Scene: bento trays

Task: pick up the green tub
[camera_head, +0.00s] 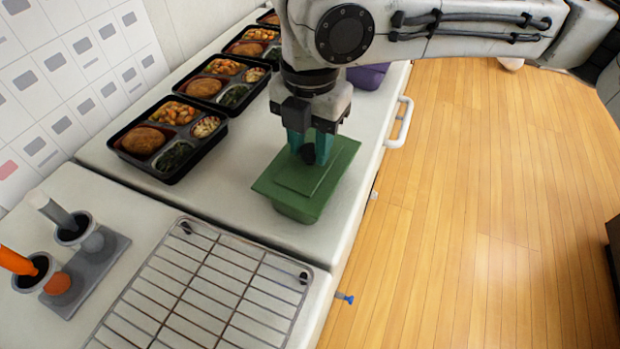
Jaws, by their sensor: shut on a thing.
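The green tub (290,208) has a flat green lid with a small dark knob (308,154) on top. It is near the right edge of the white counter, and I cannot tell whether its base touches the surface. My gripper (307,152) points down over the lid, its teal fingers shut on the knob. The fingers hide part of the knob and the far part of the lid.
Several black bento trays (168,178) line the counter to the left. A wire rack (205,300) lies in front. A holder (92,272) with orange and grey tools stands at front left. A purple tub (367,76) is behind my gripper. A white handle (400,125) juts out at right.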

